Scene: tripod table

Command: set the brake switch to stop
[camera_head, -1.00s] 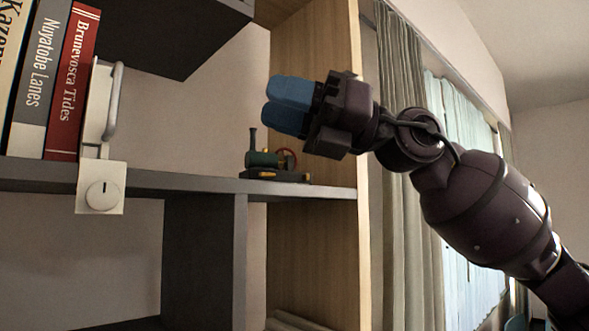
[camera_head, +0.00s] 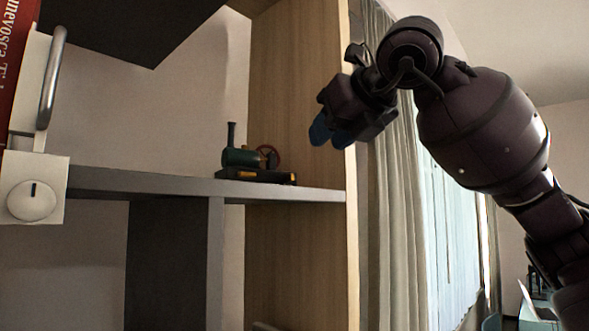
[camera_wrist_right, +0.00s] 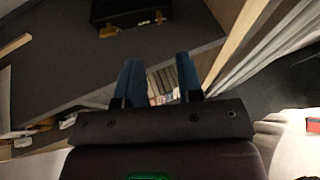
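The switch is a white plate (camera_head: 56,190) with a round white knob (camera_head: 32,201) at the left of the head view, at the shelf's front edge. The knob's short dark mark points up, close to vertical. I can read no lettering on the plate. My right gripper (camera_head: 332,134) is near the wooden side panel, well to the right of the switch, with its blue fingers pointing down. In the right wrist view its two fingers (camera_wrist_right: 160,80) are apart with nothing between them. The switch cannot be made out there. My left gripper is not in view.
A green toy steam engine (camera_head: 245,160) stands on the grey shelf (camera_head: 140,181), between switch and gripper. A metal handle (camera_head: 52,80) rises above the switch plate, beside a red book (camera_head: 14,60). A wooden side panel (camera_head: 300,240) and curtain (camera_head: 385,220) are at right.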

